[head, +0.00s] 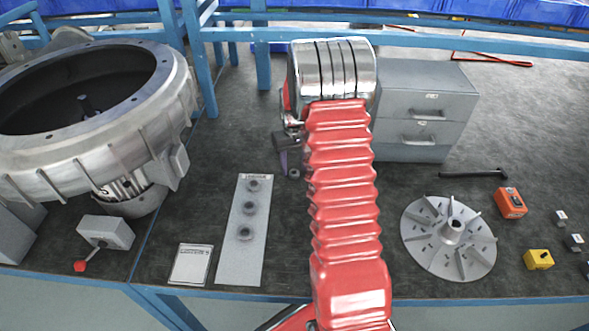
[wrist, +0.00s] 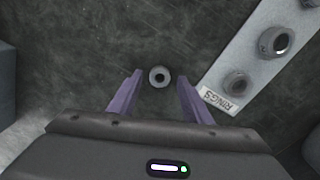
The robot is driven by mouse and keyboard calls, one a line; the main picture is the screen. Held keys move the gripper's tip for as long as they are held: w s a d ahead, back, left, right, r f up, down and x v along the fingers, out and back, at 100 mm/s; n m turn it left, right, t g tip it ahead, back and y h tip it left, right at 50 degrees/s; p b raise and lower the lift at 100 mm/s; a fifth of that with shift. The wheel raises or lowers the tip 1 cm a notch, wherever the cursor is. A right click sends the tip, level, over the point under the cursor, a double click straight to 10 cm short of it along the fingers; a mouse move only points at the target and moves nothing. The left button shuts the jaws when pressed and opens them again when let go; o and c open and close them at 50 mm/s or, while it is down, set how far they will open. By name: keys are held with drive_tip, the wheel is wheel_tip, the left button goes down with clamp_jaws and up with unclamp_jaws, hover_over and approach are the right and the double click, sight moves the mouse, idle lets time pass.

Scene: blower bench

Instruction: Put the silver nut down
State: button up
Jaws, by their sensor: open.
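The silver nut (wrist: 159,77) shows in the wrist view as a small grey ring with a dark hole, on the dark bench top. My gripper (wrist: 159,80) is open, with one purple finger on each side of the nut and a gap to both. The nut lies level with the fingertips. In the head view my gripper (head: 289,164) is mostly behind my red arm, left of the grey drawer cabinet, and the nut is hidden there.
A pale plate (head: 241,258) labelled RINGS, holding rings, lies close to my gripper; it also shows in the wrist view (wrist: 257,68). The grey drawer cabinet (head: 427,106) stands right of my arm. A finned impeller disc (head: 432,262) lies at front right. A large blower housing (head: 95,150) stands at left.

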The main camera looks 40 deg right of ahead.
wheel_tip(320, 180, up, 10)
drive_tip(key=shift+r, duration=0.25)
idle(0.6)
drive_tip(key=s+a+r+n+t, duration=0.1)
drive_tip(key=s+a+r, duration=0.3)
drive_tip(key=a+r, duration=0.3)
drive_tip(key=s+a+r+t, duration=0.1)
drive_tip(key=s+a+r, duration=0.3)
drive_tip(key=a+r, duration=0.35)
drive_tip(key=s+a+r+n+t, duration=0.1)
drive_tip(key=s+a, duration=0.5)
drive_tip(key=s, duration=0.2)
drive_tip(key=s+a+n+t, duration=0.1)
drive_tip(key=s+a+t, duration=0.1)
drive_tip(key=s+a, duration=0.4)
drive_tip(key=shift+s+a+r+t, duration=0.2)
drive_tip(key=shift+s+r+t, duration=0.15)
drive_tip(key=shift+s, duration=1.4)
